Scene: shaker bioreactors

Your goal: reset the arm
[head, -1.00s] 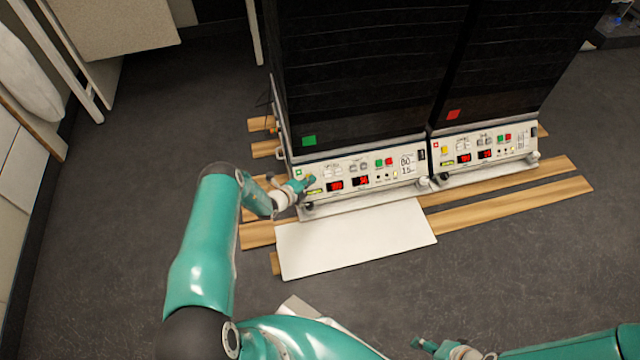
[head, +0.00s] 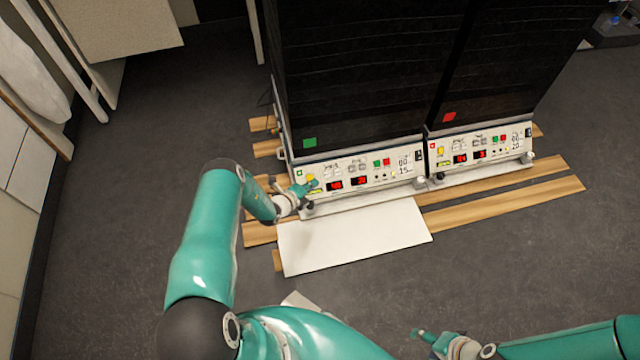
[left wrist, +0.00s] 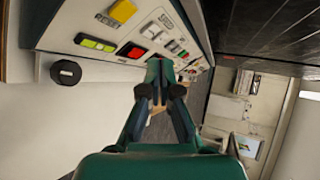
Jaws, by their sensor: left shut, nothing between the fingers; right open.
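My left gripper (head: 304,187) is at the left end of the left shaker's control panel (head: 372,171), close to its yellow switch (head: 311,177). In the left wrist view the left gripper (left wrist: 160,68) has its fingers together with nothing between them. The yellow switch (left wrist: 122,11) and lit displays show beyond the fingertips to the upper left, with no contact visible. My right gripper (head: 428,337) is open and empty at the bottom of the head view, low in front of the shakers.
A second dark shaker (head: 480,147) stands to the right of the left one. Wooden slats (head: 505,203) and a white board (head: 355,238) lie on the floor before them. A black knob (left wrist: 66,72) sticks out near the left gripper. Grey floor is open at right.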

